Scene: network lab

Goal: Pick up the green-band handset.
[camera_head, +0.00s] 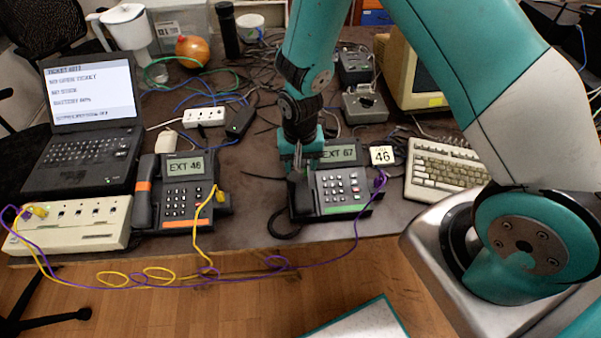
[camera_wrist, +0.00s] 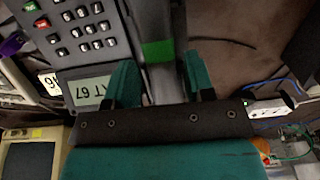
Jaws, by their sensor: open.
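The green-band handset (camera_wrist: 158,50) is dark, with a green band around it. It lies along the side of the desk phone showing EXT 67 (camera_head: 343,190). In the head view the handset (camera_head: 301,197) is at the phone's left side, partly hidden by my gripper. My gripper (camera_head: 302,162) points down over the handset's far part. In the wrist view my open gripper (camera_wrist: 158,78) has one teal finger on each side of the handset, just short of the band. I cannot tell whether the fingers touch it.
A card reading 46 (camera_head: 382,155) and a keyboard (camera_head: 443,170) are at the right. Purple (camera_head: 357,228) and yellow (camera_head: 196,228) cables run near the phones. A laptop (camera_head: 88,120) stands left.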

